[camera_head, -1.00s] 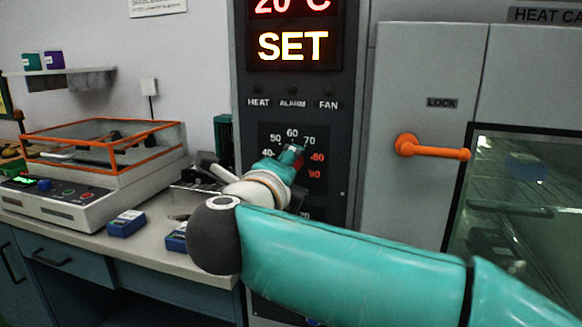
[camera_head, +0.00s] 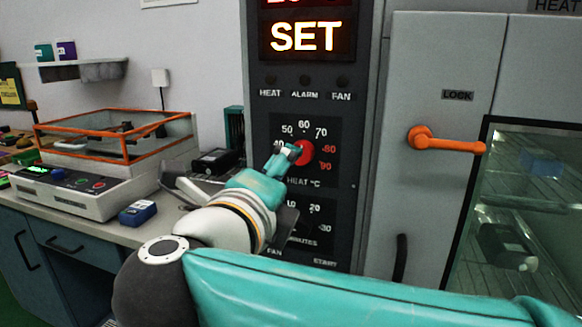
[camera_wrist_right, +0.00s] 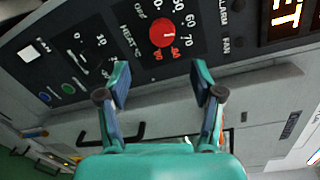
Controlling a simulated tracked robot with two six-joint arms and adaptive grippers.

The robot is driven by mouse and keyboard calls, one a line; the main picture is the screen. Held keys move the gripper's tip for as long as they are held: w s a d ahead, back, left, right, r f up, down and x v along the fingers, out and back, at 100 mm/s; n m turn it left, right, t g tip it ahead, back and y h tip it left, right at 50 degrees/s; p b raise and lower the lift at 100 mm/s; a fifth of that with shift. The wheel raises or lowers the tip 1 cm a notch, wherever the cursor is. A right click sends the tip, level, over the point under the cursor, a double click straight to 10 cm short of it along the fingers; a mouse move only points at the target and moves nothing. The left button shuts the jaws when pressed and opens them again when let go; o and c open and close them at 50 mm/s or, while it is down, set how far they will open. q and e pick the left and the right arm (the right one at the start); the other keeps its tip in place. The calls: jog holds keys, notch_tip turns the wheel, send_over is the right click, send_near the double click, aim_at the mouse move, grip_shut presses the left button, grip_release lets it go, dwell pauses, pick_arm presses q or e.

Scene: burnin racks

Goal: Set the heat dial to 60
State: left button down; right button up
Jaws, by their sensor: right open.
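The red heat dial (camera_head: 305,153) sits on the dark control panel, ringed by white and red numbers with 60 at the top. In the right wrist view the dial (camera_wrist_right: 163,33) is in full sight with a small white mark on its face; I cannot tell exactly which number it points to. My right gripper (camera_head: 284,152) is in front of the panel, just left of the dial in the head view. In the wrist view its fingers (camera_wrist_right: 161,74) are apart and empty, with the dial beyond their tips, not between them. My left gripper is out of view.
A lit SET display (camera_head: 306,37) is above the panel. A second dial area with minute numbers (camera_head: 305,222) is below. An orange lock handle (camera_head: 445,141) sticks out on the right. A bench with an orange-framed box (camera_head: 115,135) is at left.

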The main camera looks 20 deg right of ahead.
jog(key=shift+v, duration=1.3)
